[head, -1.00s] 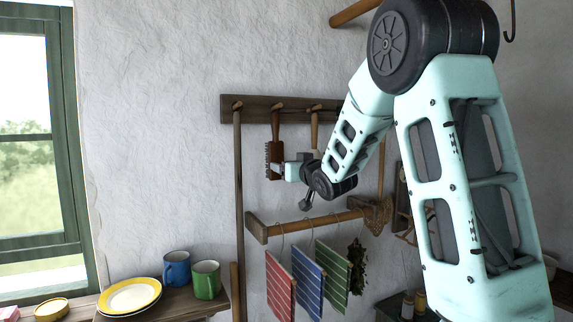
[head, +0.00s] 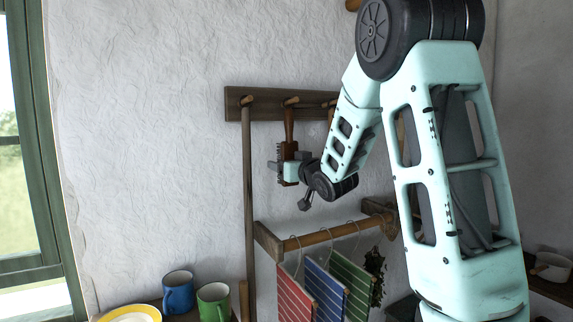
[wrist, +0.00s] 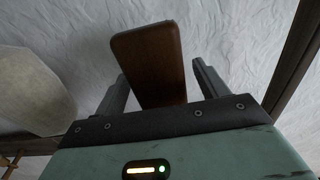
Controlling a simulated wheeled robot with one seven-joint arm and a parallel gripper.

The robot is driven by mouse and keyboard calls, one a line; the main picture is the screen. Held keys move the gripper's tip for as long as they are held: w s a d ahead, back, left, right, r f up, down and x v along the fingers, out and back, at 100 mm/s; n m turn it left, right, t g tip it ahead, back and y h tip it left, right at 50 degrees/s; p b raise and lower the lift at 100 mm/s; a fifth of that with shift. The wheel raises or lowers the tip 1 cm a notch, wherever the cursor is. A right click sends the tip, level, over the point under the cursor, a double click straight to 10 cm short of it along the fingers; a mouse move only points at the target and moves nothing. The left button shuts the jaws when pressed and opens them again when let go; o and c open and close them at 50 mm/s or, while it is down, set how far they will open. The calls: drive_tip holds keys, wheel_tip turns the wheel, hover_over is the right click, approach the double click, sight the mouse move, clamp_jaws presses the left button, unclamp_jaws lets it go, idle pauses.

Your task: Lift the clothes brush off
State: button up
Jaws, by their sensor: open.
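The clothes brush (head: 289,128) has a brown wooden back and handle, with dark bristles on its left side in the head view. It hangs upright from a peg on the dark wooden peg rack (head: 266,109). My gripper (head: 279,166) is at the lower part of the brush and partly hides it. In the wrist view, the brown wooden body of the brush (wrist: 149,60) stands between my two open fingers (wrist: 160,82), with a visible gap on each side. The bristles cannot be made out in that view.
Below hangs a wooden rail (head: 320,236) with red, blue and green striped towels (head: 324,290). A long wooden stick (head: 248,190) hangs left of the brush. Blue and green mugs (head: 178,293) stand at lower left. A pale rounded object (wrist: 32,90) is close on the wrist view's left.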

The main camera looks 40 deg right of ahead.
drive_tip(key=c, duration=1.2)
drive_tip(key=shift+o, duration=0.2)
drive_tip(key=shift+r, duration=0.15)
drive_tip(key=shift+r, duration=0.45)
drive_tip(key=shift+s+r, duration=0.1)
drive_tip(key=shift+s, duration=0.05)
drive_tip(key=b+v, duration=0.1)
drive_tip(key=v, duration=0.5)
drive_tip(key=shift+s, duration=0.4)
